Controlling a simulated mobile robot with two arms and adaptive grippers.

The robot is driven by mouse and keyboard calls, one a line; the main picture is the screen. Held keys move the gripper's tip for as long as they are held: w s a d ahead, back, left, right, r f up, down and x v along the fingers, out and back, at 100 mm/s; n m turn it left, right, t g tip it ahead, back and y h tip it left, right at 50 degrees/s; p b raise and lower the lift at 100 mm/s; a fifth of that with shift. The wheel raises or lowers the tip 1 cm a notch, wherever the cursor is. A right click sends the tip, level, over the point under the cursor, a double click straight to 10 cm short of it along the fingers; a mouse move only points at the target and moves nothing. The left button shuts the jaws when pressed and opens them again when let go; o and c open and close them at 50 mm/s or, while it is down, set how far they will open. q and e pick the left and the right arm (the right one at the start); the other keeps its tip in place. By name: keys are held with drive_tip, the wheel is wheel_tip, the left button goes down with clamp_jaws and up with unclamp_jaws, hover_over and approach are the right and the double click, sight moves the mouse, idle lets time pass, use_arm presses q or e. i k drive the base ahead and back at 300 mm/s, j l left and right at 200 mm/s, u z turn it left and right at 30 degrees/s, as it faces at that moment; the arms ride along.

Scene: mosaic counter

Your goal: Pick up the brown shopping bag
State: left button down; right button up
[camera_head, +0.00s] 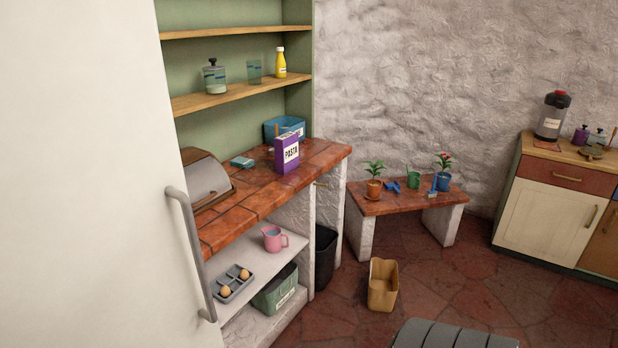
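The brown shopping bag (382,287) stands upright on the red tiled floor, in front of the low bench. Its top is open and it looks empty, though I cannot see all of its inside. Neither of my grippers shows in the head view, and nothing touches the bag.
A low bench (407,203) with potted plants stands behind the bag. A black bin (325,255) is to its left under the tiled counter (250,197). A dark grey ridged object (452,335) lies in front at the bottom edge. The floor (470,285) to the right is clear.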

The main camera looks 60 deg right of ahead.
sight(384, 284)
drive_tip(key=z, duration=2.4)
drive_tip(key=i, duration=0.15)
drive_tip(key=u, duration=0.05)
